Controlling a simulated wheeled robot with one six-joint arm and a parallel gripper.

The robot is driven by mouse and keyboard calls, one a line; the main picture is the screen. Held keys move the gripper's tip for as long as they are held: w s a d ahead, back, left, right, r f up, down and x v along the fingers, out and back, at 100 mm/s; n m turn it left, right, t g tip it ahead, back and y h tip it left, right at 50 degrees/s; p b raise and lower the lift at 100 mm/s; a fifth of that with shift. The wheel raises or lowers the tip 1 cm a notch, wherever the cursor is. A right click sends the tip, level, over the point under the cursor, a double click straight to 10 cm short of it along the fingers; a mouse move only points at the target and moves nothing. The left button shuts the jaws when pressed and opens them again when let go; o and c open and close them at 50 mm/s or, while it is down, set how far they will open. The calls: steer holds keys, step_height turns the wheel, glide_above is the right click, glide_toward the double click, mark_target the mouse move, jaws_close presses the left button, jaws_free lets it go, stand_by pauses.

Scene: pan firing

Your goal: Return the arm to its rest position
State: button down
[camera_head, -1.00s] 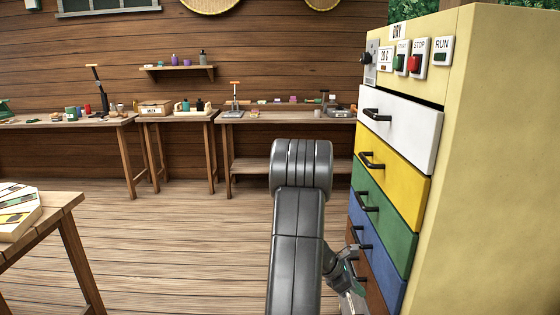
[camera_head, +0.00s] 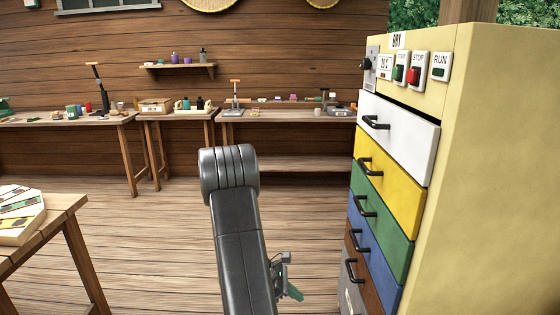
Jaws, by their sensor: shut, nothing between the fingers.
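My arm (camera_head: 235,225) rises from the bottom middle of the picture, with its thick grey elbow at the top. My gripper (camera_head: 286,279) shows small and partly hidden behind the forearm, low and to the right of it. It is shut and empty, apart from the drawers. The cream drying cabinet (camera_head: 500,170) stands at right, with stacked drawers in white (camera_head: 400,137), yellow (camera_head: 392,190), green (camera_head: 382,218), blue, brown and grey. The white drawer stands slightly proud, with a dark gap above it.
A table with a pale block (camera_head: 20,222) stands at the left front. Workbenches (camera_head: 285,117) with tools and small items line the back wall below a small shelf (camera_head: 178,67). The wooden floor (camera_head: 150,235) between is clear.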

steer(key=a+r, duration=0.5)
steer(key=a, duration=0.9)
steer(key=shift+r, duration=0.15)
steer(key=shift+d, duration=0.1)
